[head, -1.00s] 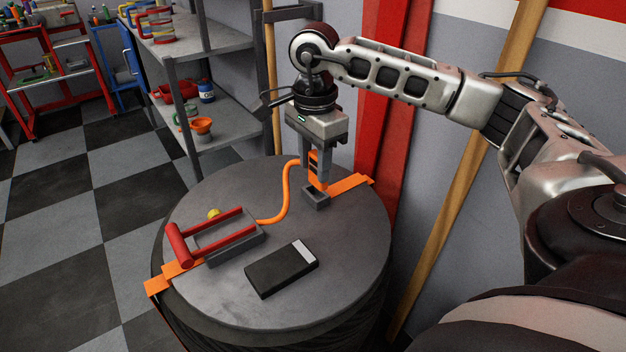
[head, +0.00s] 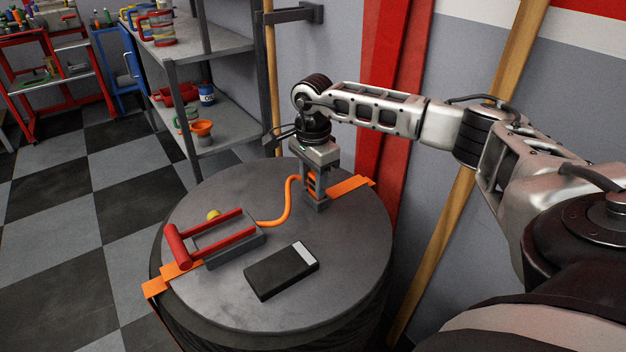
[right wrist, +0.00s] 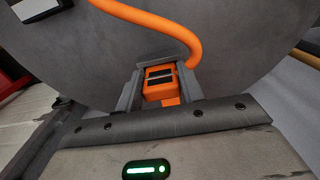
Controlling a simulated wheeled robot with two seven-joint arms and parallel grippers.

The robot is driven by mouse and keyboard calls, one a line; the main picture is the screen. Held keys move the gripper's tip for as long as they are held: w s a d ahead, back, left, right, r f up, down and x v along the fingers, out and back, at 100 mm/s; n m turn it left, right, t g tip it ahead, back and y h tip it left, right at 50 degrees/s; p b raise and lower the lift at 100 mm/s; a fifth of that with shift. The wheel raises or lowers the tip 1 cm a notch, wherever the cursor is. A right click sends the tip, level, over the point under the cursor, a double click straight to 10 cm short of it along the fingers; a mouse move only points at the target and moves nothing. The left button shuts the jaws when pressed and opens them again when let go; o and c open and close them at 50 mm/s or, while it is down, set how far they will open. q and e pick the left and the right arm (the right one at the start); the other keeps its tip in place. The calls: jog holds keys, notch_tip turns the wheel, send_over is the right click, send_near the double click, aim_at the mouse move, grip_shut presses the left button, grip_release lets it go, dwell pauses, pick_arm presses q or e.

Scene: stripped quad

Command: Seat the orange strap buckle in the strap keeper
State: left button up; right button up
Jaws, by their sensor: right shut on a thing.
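The orange strap buckle (head: 311,186), with dark slots in its face, is held between the fingers of my right gripper (head: 315,189). The right wrist view also shows the buckle (right wrist: 160,86) between the two grey fingers. The grey strap keeper (head: 317,207) is on the round dark top, directly under the gripper. The fingertips and the buckle's lower end reach down to the keeper, and the fingers partly hide it. I cannot tell how deep the buckle sits in it. My left gripper is not in view.
An orange hose (head: 287,205) curves from the buckle to a grey ratchet with a red handle (head: 205,236). A black box with a pale end (head: 281,271) lies in front. An orange strap (head: 350,184) runs to the rim. Shelves (head: 215,48) stand behind; a red post is at right.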

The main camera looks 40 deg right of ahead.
aim_at(313, 177)
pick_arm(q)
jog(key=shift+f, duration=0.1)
pick_arm(e)
jog(key=shift+f, duration=0.1)
jog(key=o, duration=1)
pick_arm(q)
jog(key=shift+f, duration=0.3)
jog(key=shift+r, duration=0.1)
pick_arm(e)
jog(key=shift+r, duration=0.35)
pick_arm(q)
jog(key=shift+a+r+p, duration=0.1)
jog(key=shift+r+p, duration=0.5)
jog(key=shift+p, duration=0.05)
pick_arm(e)
notch_tip(313, 177, up, 12)
jog(key=shift+f, duration=0.15)
